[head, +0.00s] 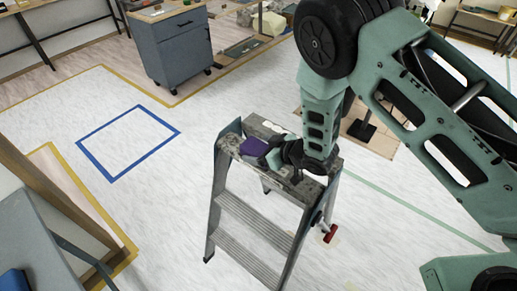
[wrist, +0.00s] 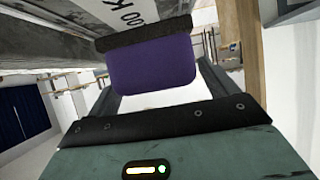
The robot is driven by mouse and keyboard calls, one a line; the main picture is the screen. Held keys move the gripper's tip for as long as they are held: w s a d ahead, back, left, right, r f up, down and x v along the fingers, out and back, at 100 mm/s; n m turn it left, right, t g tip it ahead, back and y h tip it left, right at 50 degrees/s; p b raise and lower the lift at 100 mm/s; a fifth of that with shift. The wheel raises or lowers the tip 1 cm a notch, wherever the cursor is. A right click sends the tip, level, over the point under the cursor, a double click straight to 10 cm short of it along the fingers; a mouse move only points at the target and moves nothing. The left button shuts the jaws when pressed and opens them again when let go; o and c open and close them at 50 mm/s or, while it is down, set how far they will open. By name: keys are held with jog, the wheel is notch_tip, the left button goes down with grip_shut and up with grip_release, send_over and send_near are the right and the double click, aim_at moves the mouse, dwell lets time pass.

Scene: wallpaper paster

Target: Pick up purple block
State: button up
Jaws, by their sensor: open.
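The purple block (head: 254,146) lies on the worn top of a grey stepladder (head: 262,125) in the head view. My gripper (head: 273,160) is low over the ladder top, just right of the block, and partly covers it. In the wrist view the purple block (wrist: 152,66) shows between the two dark-edged jaws of my gripper (wrist: 152,80). The jaws are open, with a pale gap between the block and the lower jaw. The block's edge meets the upper dark jaw in the picture; I cannot tell whether they touch.
A grey-blue wheeled cabinet (head: 173,50) stands at the back. A blue taped square (head: 128,143) marks clear floor left of the ladder. A red-ended part (head: 329,234) sticks out beside the ladder's right leg. A wooden-framed bench (head: 40,235) is at the lower left.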

jog(key=shift+w+a+f, duration=0.25)
jog(key=shift+w+a, duration=0.05)
jog(key=shift+a, duration=0.05)
jog(key=c, duration=1.1)
jog(key=shift+c, duration=0.2)
jog(key=shift+r, duration=0.15)
